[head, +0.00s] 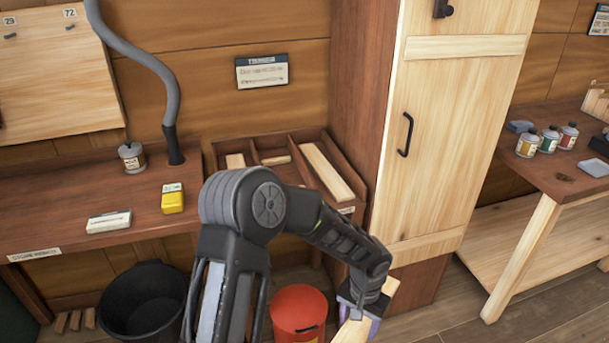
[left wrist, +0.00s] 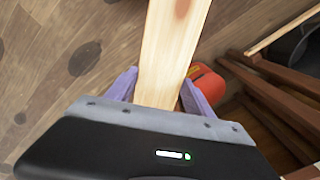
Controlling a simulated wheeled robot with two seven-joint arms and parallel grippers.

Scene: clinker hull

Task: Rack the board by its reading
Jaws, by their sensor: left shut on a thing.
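My left gripper (head: 360,312) is low in front of the tall pale cabinet in the head view. It is shut on a pale wooden board (left wrist: 172,45). In the left wrist view the gripper's purple fingers (left wrist: 160,95) are on both sides of the board, which extends away above the floor. In the head view the arm hides much of the board. A brown wooden rack (head: 347,163) with dividers stands left of the cabinet and holds several pale pieces. A yellow device (head: 172,198), possibly a meter, stands on the left bench. My right gripper is not in view.
The cabinet (head: 440,120) stands right of the rack. A red bucket (head: 299,308) and a black bin (head: 143,300) stand on the floor. A sign (head: 262,71) hangs above the rack, its small text unreadable. Bottles stand on the right table (head: 560,180).

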